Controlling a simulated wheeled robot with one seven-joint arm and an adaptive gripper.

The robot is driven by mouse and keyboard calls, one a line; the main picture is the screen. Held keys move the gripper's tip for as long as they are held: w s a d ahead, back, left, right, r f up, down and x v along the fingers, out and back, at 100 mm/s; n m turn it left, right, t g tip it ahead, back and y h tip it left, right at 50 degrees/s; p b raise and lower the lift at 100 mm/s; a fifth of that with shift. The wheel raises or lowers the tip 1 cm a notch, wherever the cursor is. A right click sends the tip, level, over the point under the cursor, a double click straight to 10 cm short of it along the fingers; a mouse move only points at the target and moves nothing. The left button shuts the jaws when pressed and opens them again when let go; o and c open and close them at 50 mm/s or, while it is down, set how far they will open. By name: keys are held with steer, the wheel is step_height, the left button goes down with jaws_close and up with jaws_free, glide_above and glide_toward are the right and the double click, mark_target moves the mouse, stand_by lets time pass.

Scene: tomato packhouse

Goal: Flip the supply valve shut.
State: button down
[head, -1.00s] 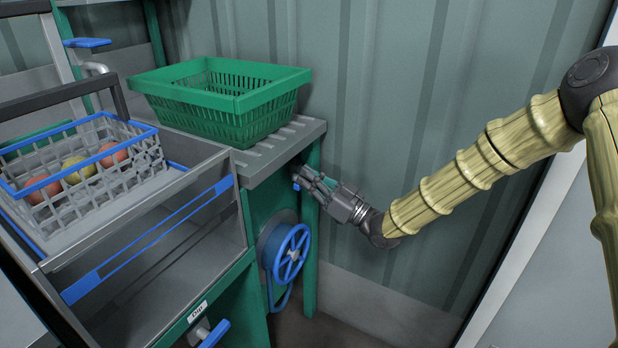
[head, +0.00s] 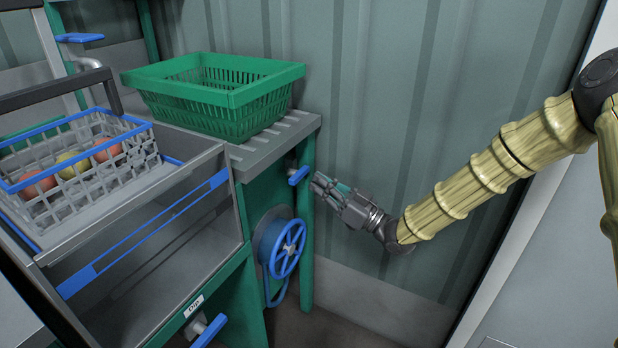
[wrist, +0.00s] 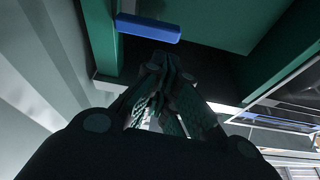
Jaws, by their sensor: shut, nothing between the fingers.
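A small blue lever (head: 298,175) sits on a grey fitting at the green post below the slatted shelf. It also shows as a blue bar in the wrist view (wrist: 148,28). My gripper (head: 318,183) is shut and empty, just right of this lever, with a small gap between them in the head view. Its fingertips (wrist: 165,68) show together below the bar in the wrist view. Another blue lever (head: 209,331) is at the bottom, beside a small label too small to read surely. A third blue handle (head: 80,38) is on a bent pipe at upper left. Which one is the supply valve is not marked legibly.
A green basket (head: 215,88) stands on the slatted shelf (head: 283,138). A blue hose reel (head: 283,248) hangs below it. A grey crate (head: 120,160) with tomatoes stands at left. A ribbed wall (head: 390,110) lies behind my arm; floor room shows right of the post.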

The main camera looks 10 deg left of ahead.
steer(key=v, duration=0.4)
steer(key=shift+s+d, duration=0.1)
steer(key=shift+d, duration=0.3)
steer(key=shift+f, duration=0.1)
